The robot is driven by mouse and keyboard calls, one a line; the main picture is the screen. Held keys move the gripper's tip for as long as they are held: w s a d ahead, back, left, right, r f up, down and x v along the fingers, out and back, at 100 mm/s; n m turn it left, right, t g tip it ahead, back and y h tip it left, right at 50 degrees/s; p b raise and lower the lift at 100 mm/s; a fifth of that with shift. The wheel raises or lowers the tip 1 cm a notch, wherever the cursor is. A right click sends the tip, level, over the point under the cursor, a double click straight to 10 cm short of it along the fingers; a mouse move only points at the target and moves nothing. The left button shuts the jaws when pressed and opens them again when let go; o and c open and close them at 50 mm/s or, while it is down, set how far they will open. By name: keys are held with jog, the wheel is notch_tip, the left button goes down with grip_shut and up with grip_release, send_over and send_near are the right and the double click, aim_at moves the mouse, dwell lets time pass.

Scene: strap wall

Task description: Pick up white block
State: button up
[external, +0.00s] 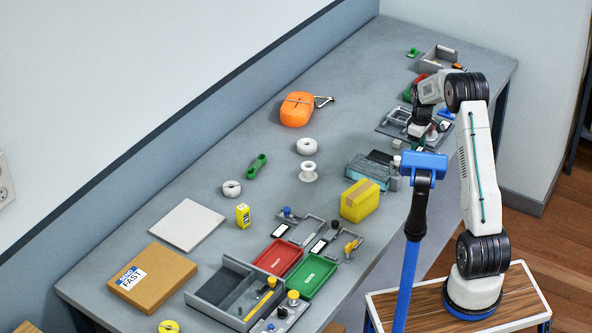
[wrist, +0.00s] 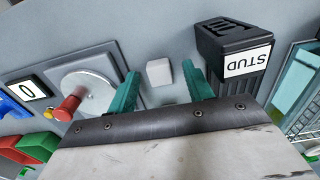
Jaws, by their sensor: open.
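The white block (wrist: 160,72) is a small pale cube on the grey table, seen in the wrist view between my two fingertips. My gripper (wrist: 159,80) has teal fingers, spread apart, with a gap on each side of the block. In the external view my gripper (external: 416,138) is low over the far right part of the table. A small pale block (external: 397,144) shows just left of it there, looking like the same white block.
In the wrist view a black bin labelled STUD (wrist: 235,50) stands close right of the block. A plate with a round disc and red knob (wrist: 88,88) lies close left. A teal-sided basket (wrist: 297,75) is further right. Bare table lies beyond the block.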

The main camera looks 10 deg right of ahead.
jog(key=shift+c, duration=0.3)
jog(key=c, duration=1)
